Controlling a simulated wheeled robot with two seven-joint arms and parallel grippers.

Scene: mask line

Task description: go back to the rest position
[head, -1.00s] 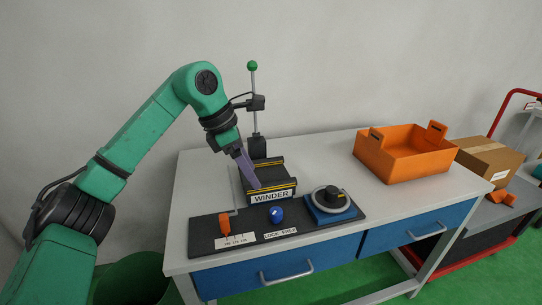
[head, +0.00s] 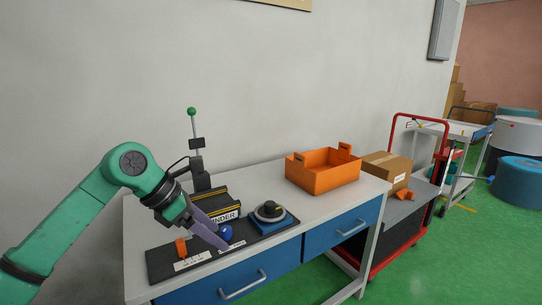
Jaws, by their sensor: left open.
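My left gripper (head: 222,243), with purple fingers, hangs over the front part of the dark control panel (head: 163,264), close to the blue knob (head: 226,232). I cannot tell whether it touches the panel. It is open and I see nothing held in it. The arm covers part of the winder (head: 232,201) and its label. An orange lever (head: 181,247) stands to the left of the gripper. A round dial on a blue base (head: 270,212) is to the right. My right gripper is not in view.
The panel lies on a grey table (head: 135,225) with blue drawers (head: 325,235). A pole with a green ball (head: 191,111) rises behind the winder. An orange crate (head: 322,178) stands on the right part of the table. A red trolley (head: 372,272) with a cardboard box (head: 387,167) is beyond.

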